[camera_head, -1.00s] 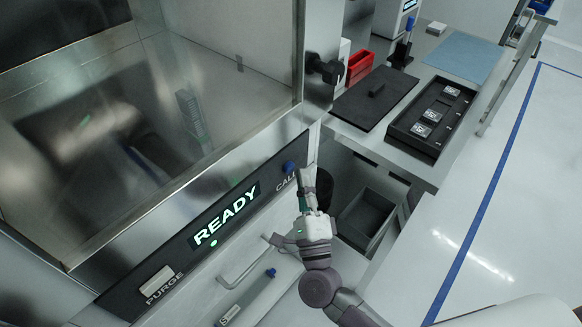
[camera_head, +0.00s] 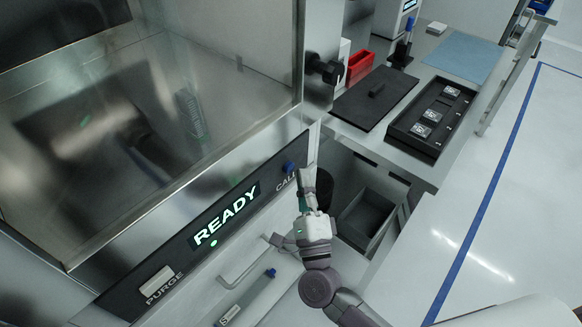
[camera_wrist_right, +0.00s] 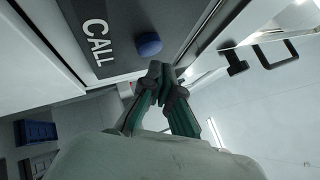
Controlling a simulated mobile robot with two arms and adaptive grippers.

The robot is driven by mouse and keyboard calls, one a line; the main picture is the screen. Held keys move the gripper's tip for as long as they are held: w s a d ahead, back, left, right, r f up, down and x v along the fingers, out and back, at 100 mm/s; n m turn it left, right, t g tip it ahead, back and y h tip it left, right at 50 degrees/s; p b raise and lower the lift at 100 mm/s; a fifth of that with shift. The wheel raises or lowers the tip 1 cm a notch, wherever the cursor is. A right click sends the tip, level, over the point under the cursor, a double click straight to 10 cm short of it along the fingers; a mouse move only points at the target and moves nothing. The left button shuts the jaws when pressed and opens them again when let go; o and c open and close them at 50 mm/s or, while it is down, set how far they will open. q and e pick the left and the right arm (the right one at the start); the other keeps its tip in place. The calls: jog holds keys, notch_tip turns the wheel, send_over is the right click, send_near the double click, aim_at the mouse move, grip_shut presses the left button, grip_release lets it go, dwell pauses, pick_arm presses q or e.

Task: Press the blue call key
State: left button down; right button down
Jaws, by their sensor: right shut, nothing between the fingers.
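The blue call key (camera_head: 288,167) is a round button at the right end of the dark panel, beside the word CALL. It also shows in the right wrist view (camera_wrist_right: 148,44), whole and uncovered. My right gripper (camera_head: 304,172) is shut and empty. Its fingertips are just beside the key in the head view. In the right wrist view the closed fingertips (camera_wrist_right: 157,70) are just below the key, with a small gap showing between them and it. Whether they are at the panel's depth I cannot tell. My left gripper is not in view.
The panel also has a lit READY display (camera_head: 225,216) and a pale PURGE key (camera_head: 155,284). A metal handle (camera_head: 243,264) sits below. A grey bin (camera_head: 367,217) stands right of my arm. A bench with a black tray (camera_head: 412,145) is behind.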

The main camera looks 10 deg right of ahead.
jog(key=shift+w+a, duration=0.1)
jog(key=shift+w, duration=0.05)
jog(key=shift+w+a, duration=0.15)
jog(key=shift+w, duration=0.05)
jog(key=shift+w+a, duration=0.25)
jog(key=shift+w, duration=0.1)
dwell(0.7)
jog(key=shift+s, duration=0.1)
jog(key=shift+s+d, duration=0.5)
jog(key=shift+s, duration=0.1)
dwell(0.3)
jog(key=s+d, duration=0.1)
jog(key=s, duration=0.1)
jog(key=s+d, duration=0.2)
dwell(0.4)
jog(key=shift+f+p, duration=0.1)
jog(key=shift+p, duration=0.2)
dwell(0.3)
